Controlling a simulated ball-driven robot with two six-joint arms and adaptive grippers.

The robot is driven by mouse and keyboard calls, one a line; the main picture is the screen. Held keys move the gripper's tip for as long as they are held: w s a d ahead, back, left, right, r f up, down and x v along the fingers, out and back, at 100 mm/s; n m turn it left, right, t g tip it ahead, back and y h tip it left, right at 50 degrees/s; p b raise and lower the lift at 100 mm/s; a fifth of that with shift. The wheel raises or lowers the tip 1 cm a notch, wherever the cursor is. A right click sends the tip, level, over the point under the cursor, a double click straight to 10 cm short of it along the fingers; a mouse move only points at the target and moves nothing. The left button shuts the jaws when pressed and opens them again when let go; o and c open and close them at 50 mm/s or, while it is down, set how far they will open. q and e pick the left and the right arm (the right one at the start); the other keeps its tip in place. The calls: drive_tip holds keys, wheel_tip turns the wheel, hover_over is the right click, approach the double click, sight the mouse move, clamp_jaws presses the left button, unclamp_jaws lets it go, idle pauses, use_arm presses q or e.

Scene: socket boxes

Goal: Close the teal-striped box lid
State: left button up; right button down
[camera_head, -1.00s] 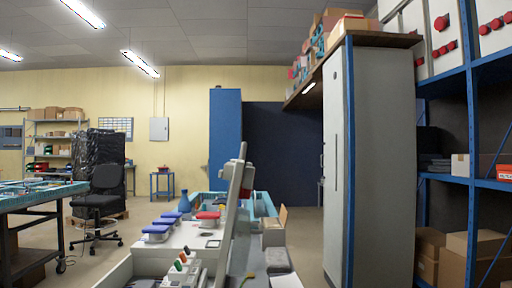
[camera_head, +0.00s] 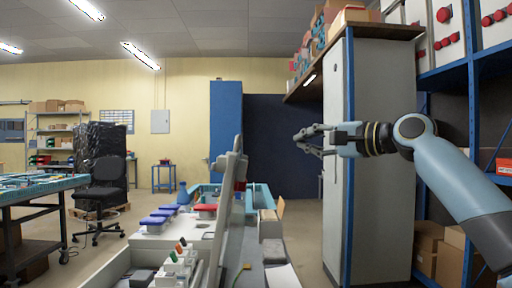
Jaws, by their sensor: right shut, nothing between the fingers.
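A light grey panel (camera_head: 228,210) stands upright, almost edge-on, in the lower middle of the head view. It may be an open box lid, but I cannot make out a teal stripe on it. To its left is a pale box surface (camera_head: 185,238) with several blue-capped sockets (camera_head: 152,223) and a red-capped one (camera_head: 205,208). My right gripper (camera_head: 304,141) is shut and empty, held in the air to the right of and above the panel, clear of it. My left gripper is out of view.
A teal-edged tray (camera_head: 262,193) lies behind the panel. A tall grey cabinet (camera_head: 380,225) stands right behind my right arm, beside blue shelving (camera_head: 472,100). A black chair (camera_head: 107,180) and a table (camera_head: 40,188) are at left. The air between panel and gripper is free.

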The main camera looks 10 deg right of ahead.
drive_tip(key=w+a+p, duration=0.1)
drive_tip(key=w+a, duration=0.8)
drive_tip(key=shift+a+r+p, duration=0.2)
drive_tip(key=shift+a+p, duration=0.1)
drive_tip(key=shift+a, duration=0.05)
drive_tip(key=shift+r, duration=0.1)
